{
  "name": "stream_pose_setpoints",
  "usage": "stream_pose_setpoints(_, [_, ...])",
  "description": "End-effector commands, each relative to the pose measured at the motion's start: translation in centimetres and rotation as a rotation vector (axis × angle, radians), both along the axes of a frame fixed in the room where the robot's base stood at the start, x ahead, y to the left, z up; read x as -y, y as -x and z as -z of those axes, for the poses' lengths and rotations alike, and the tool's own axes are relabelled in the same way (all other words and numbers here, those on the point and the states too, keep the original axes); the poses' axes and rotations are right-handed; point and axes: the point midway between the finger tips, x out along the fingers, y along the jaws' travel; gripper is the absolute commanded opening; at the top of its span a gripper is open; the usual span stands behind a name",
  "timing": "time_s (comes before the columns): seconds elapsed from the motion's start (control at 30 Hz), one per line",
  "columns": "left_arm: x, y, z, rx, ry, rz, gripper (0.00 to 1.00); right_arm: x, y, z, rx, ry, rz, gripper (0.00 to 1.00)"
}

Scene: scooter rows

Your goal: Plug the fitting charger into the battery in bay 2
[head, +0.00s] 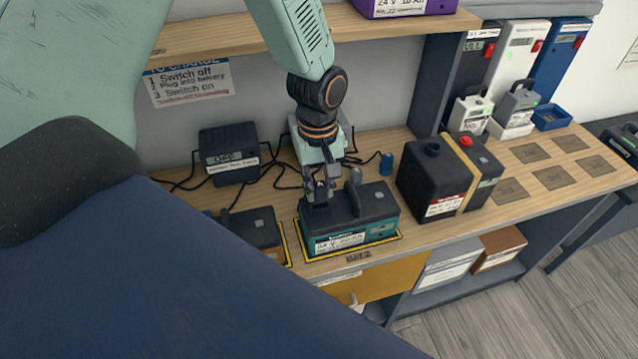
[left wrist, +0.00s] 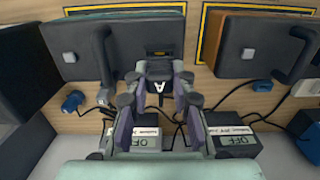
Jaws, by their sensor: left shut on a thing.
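A battery with a teal body and dark top (head: 376,203) stands in bay 2, inside a yellow outline. It also shows in the left wrist view (left wrist: 70,37). My left gripper (head: 319,190) is over its left end. In the left wrist view my left gripper (left wrist: 160,88) is shut on a dark plug marked A (left wrist: 160,72). The plug's front is at the battery's socket (left wrist: 160,52); I cannot tell whether it is seated. A dark charger (head: 230,152) stands at the wall, its display reading OFF. Another charger (left wrist: 140,141) also reads OFF. My right gripper is not in view.
A brown-sided battery (head: 262,238) stands left of bay 2. A black battery with a yellow strap (head: 432,178) stands right. A shelf (head: 380,25) overhangs the bench. Empty marked pads (head: 551,178) lie at right.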

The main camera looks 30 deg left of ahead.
Motion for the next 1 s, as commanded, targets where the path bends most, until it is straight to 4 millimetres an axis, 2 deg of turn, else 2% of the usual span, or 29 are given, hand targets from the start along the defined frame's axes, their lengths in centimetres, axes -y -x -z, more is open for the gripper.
stream_pose_setpoints(0.17, [0.05,-0.09,-0.08,-0.001,-0.001,0.0,0.0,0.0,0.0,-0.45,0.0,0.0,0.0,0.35])
stream_pose_setpoints(1.0, [0.05,-0.13,0.85,0.001,0.001,0.0,0.0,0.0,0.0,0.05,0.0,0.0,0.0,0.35])
